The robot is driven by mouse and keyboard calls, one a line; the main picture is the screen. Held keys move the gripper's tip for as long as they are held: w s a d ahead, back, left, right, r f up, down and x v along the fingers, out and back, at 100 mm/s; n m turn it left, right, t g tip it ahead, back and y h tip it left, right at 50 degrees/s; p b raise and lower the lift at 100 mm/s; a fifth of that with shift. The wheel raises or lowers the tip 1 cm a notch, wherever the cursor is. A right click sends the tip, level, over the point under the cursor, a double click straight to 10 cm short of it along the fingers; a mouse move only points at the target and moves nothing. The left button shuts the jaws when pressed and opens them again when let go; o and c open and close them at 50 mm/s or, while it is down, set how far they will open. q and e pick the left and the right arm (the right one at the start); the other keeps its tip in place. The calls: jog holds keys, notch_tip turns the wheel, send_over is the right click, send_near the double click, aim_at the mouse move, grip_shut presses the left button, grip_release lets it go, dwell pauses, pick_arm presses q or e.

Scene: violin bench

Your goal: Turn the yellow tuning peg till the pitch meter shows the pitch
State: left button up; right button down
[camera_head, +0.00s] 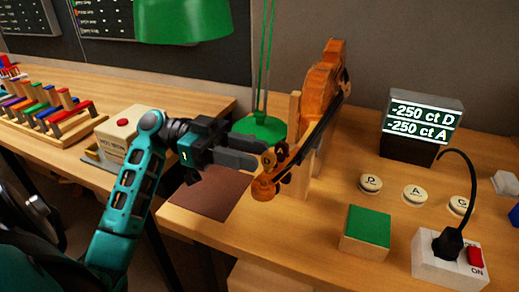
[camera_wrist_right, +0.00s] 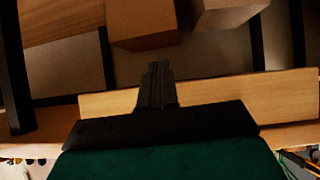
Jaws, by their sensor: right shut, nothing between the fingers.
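The violin (camera_head: 322,85) stands tilted in a wooden holder, with its scroll and pegs low at the front. A yellowish peg head (camera_head: 268,158) shows at the pegbox, partly hidden. My left gripper (camera_head: 259,153) reaches in from the left with its fingertips at this peg; whether they touch or pinch it I cannot tell. The pitch meter (camera_head: 422,118) reads "-250 ct D" and "-250 ct A" on its lit display. My right gripper (camera_wrist_right: 156,72) shows in the right wrist view, shut and empty, pointing at wooden blocks and edges.
Round buttons D (camera_head: 370,183), A (camera_head: 414,195) and G (camera_head: 460,206) lie before the meter. A green-topped block (camera_head: 367,230) and a white switch box (camera_head: 450,262) with a black cable stand at the front right.

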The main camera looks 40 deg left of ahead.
aim_at(268, 161)
pick_arm(q)
jog(key=shift+x, duration=1.15)
grip_shut()
